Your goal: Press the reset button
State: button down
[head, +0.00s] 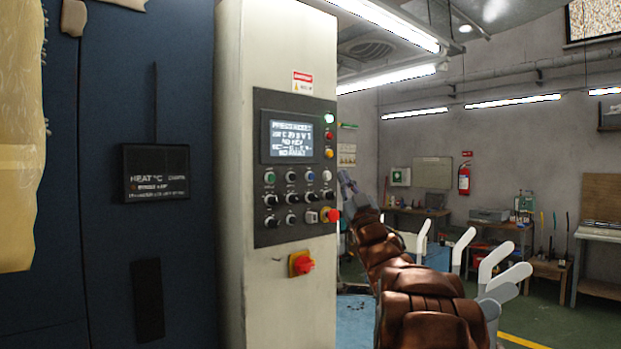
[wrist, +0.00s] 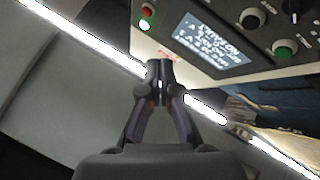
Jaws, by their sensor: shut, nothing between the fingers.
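The control panel (head: 262,235) is on the pale machine column, with a lit screen (head: 291,138) and several knobs and buttons below it. Their labels are too small to read, so I cannot tell which is the reset button. A green button (head: 270,177) is at the left of the upper row. A red mushroom button (head: 332,215) is at the lower right. My gripper (head: 346,182) is just right of the panel's edge. In the wrist view my gripper (wrist: 160,70) is shut and empty, with the tilted screen (wrist: 212,43) beyond it and a green button (wrist: 285,48) to the right.
A dark blue cabinet (head: 110,90) stands at the left. Several white curved forms (head: 492,262) stand right of my arm. Benches (head: 480,222) line the back wall.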

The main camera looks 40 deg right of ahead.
aim_at(312, 177)
jog(key=shift+w, duration=4.3)
jog(key=shift+w+d, duration=0.1)
jog(key=shift+w, duration=0.35)
jog(key=shift+w, duration=0.4)
jog(key=shift+s, duration=0.1)
jog(key=shift+s+f+b, duration=0.15)
jog(key=shift+s+b, duration=0.2)
jog(key=shift+b, duration=0.05)
jog(key=shift+s, duration=0.35)
jog(key=shift+s, duration=0.15)
